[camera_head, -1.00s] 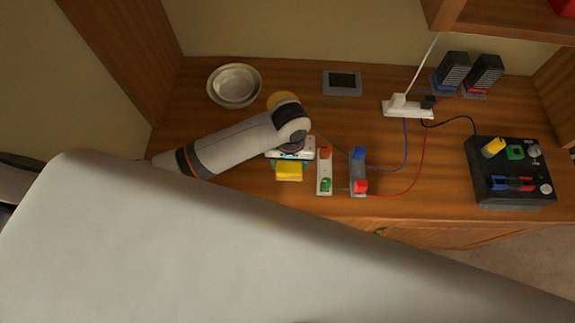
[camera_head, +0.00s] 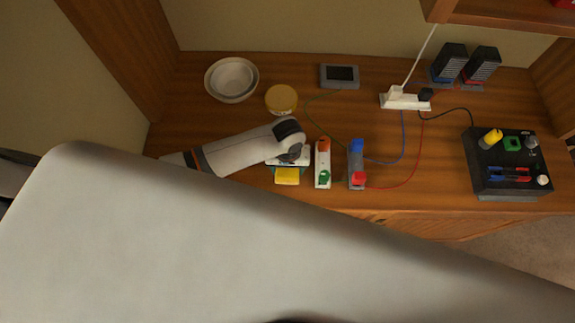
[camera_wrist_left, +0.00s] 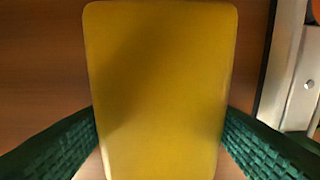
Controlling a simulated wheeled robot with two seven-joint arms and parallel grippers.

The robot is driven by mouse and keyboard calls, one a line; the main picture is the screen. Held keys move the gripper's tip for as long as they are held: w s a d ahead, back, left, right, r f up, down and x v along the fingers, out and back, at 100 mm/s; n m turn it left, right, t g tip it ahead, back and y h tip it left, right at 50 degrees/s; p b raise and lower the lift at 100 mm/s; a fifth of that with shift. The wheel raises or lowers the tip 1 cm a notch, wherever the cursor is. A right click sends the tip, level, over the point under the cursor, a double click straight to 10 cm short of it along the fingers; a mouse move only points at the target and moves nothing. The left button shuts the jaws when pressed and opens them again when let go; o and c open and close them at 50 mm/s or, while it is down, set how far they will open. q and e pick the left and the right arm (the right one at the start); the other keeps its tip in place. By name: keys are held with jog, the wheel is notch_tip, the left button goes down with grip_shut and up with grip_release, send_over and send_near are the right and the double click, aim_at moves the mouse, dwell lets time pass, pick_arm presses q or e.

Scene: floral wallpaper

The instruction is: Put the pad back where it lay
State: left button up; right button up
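The yellow pad (camera_head: 287,176) is at the front edge of the wooden desk, left of the white strip with an orange and a green part. In the left wrist view the pad (camera_wrist_left: 165,85) fills the middle, with green ridged fingers against both its sides. My left gripper (camera_head: 288,163) is shut on the pad; its fingers are mostly hidden under the wrist in the head view. I cannot tell whether the pad touches the desk. My right gripper is not in view.
The white strip (camera_head: 323,164) and a grey block with blue and red ends (camera_head: 356,165) stand close to the right. A round tan-lidded thing (camera_head: 281,99), bowls (camera_head: 231,80) and a small screen (camera_head: 340,77) are behind. Cables run from a power strip (camera_head: 405,102); a black box (camera_head: 506,164) is far right.

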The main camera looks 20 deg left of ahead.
pick_arm(q)
jog(key=o, duration=0.3)
jog(key=shift+r, duration=0.15)
notch_tip(320, 180, up, 12)
jog(key=shift+r, duration=0.1)
dwell(0.3)
dwell(0.5)
